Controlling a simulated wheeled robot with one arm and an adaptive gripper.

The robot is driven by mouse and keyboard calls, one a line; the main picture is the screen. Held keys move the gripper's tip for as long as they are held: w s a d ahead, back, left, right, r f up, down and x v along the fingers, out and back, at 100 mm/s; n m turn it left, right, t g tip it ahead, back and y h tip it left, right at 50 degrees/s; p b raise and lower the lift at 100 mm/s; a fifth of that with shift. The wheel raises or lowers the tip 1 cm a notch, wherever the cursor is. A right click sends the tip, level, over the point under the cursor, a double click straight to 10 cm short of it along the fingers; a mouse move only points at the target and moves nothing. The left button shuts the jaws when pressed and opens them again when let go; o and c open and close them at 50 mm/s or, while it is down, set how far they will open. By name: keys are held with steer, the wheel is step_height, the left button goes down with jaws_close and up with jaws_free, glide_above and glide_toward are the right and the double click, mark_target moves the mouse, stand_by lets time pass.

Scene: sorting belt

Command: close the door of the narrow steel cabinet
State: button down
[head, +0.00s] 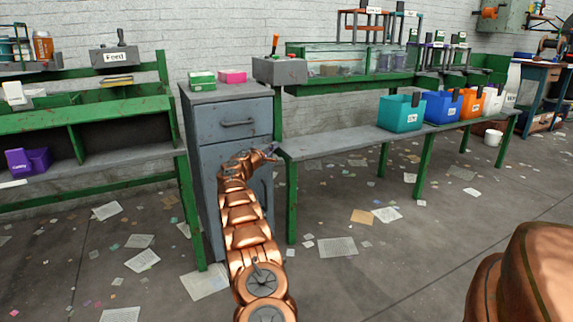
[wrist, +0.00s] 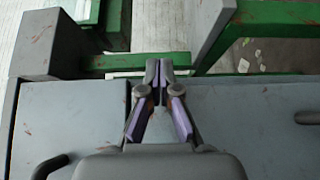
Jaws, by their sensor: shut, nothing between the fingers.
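The narrow grey steel cabinet (head: 191,150) stands left of centre in the head view, with a drawer (head: 235,108) on top and a door (head: 211,165) below. My arm hides much of the door. In the wrist view the door (wrist: 240,105) lies right of a dark seam, the drawer (wrist: 70,115) left of it. The door looks flush or nearly flush; I cannot tell if it is fully shut. My gripper (head: 268,152) is shut and empty at the cabinet's right front edge; its fingertips also show in the wrist view (wrist: 158,68). Contact is unclear.
A grey bench (head: 330,143) on green legs adjoins the cabinet's right side, with coloured bins (head: 400,113) on it. A green shelf unit (head: 100,118) stands close on the left. Small boxes (head: 232,76) lie on the cabinet. Papers litter the open floor.

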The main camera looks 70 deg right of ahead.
steer(key=s+a+b, duration=0.1)
steer(key=s+a, duration=0.7)
steer(key=s, duration=0.1)
steer(key=shift+s+a, duration=0.2)
steer(key=shift+a, duration=0.1)
stand_by(0.7)
